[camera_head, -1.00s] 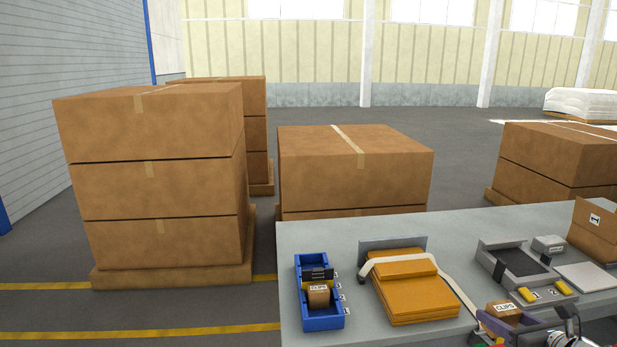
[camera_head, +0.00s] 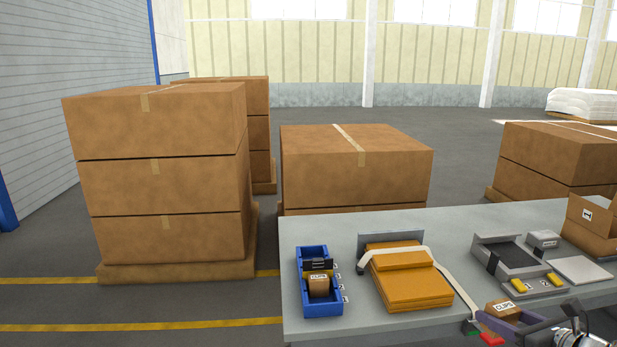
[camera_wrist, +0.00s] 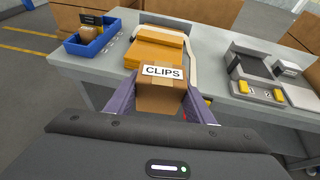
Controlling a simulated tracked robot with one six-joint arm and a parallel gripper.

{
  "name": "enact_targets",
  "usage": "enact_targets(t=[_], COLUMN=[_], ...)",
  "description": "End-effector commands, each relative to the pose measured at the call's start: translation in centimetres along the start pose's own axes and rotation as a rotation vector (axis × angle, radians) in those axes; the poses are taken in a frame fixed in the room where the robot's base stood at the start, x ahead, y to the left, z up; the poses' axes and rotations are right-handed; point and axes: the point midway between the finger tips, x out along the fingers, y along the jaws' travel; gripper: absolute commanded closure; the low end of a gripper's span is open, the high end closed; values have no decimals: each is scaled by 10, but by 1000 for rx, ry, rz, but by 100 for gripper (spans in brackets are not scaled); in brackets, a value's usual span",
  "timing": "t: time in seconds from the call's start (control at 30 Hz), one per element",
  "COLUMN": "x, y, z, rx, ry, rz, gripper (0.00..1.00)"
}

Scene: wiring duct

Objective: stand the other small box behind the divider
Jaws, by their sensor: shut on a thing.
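My gripper (camera_head: 500,322) is shut on a small brown box (camera_head: 503,309) with a white CLIPS label. In the wrist view the held box (camera_wrist: 160,92) sits between the two purple fingers, its label facing up. It is near the table's front edge. A blue bin (camera_head: 334,307) stands at the table's left end, well left of my gripper. Its black divider (camera_head: 318,264) crosses the bin. Another CLIPS box (camera_head: 319,287) stands in the bin on the near side of the divider. The space behind the divider is partly hidden.
A stack of orange envelopes (camera_head: 405,280) with a pale strap lies between the bin and my gripper. A grey tray (camera_head: 505,257), a panel with yellow parts (camera_head: 530,287) and an open carton (camera_head: 592,230) stand at the right on the grey table (camera_head: 450,225).

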Motion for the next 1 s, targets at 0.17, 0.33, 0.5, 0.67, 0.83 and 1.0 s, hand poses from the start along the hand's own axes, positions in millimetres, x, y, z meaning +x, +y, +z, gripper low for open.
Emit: enact_targets(t=[0.17,0.33,0.5,0.67,0.83,1.0], x=[21,52,91,124,153,175], y=[17,45,88,133,185,237], z=[-6,-18,-37,-58,-84,-112], rx=[-32,-75,-130,-178,-225,-265], ry=[1,1,1,2,2,2], rz=[84,196,328,446,560,653], gripper=[74,74,74,74,74,74])
